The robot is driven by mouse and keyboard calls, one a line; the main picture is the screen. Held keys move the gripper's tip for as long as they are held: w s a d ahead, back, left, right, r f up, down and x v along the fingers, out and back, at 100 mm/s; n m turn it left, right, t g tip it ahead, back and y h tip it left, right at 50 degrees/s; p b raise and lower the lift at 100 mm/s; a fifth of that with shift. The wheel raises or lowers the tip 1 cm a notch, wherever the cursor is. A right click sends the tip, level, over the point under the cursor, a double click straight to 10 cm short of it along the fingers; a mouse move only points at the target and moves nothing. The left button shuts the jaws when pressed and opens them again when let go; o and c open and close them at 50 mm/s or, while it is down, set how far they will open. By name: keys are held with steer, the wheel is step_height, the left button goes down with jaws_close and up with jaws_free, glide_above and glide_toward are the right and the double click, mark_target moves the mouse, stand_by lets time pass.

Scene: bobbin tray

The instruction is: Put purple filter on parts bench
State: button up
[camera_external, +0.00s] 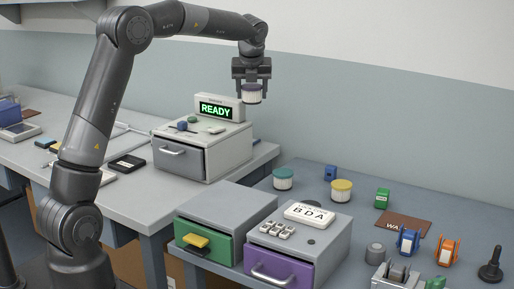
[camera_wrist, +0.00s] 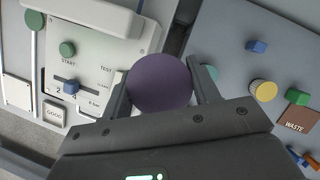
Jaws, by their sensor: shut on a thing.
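The purple filter (camera_external: 251,97) has a white pleated body and a purple cap. My gripper (camera_external: 251,83) is shut on it and holds it in the air, to the right of and above the machine with the READY display. In the wrist view the round purple cap of the filter (camera_wrist: 160,82) sits between the two fingers of my gripper (camera_wrist: 160,92). The parts bench is not clearly identifiable; a grey-blue bench (camera_external: 330,256) with filters and parts stands at the right, and a lighter bench (camera_external: 200,200) at the left.
A teal filter (camera_external: 283,179) and a yellow filter (camera_external: 341,190) stand on the right bench. Near them are a blue block (camera_external: 330,173), a green block (camera_external: 382,198) and a brown WASTE mat (camera_external: 404,226). The READY machine (camera_external: 207,137) and drawer units (camera_external: 222,213) stand to the left.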

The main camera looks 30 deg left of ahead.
steer(key=s+a+n, duration=0.3)
steer(key=a, duration=1.6)
steer(key=n+g+y, duration=0.2)
steer(key=n, duration=0.2)
glide_above(136, 153)
steer(key=shift+s+d+f, duration=0.1)
steer(key=shift+d+f, duration=0.1)
steer(key=shift+f, duration=3.3)
steer(key=shift+s+d+f, duration=0.1)
steer(key=shift+d+f, duration=0.15)
steer(key=shift+f, duration=3.25)
steer(key=shift+d+f, duration=0.2)
steer(key=shift+f, duration=3.3)
steer(key=shift+f, duration=0.15)
steer(key=o, duration=1)
steer(key=v, duration=1.2)
steer(key=shift+a+r, duration=0.2)
steer(key=shift+r, duration=0.05)
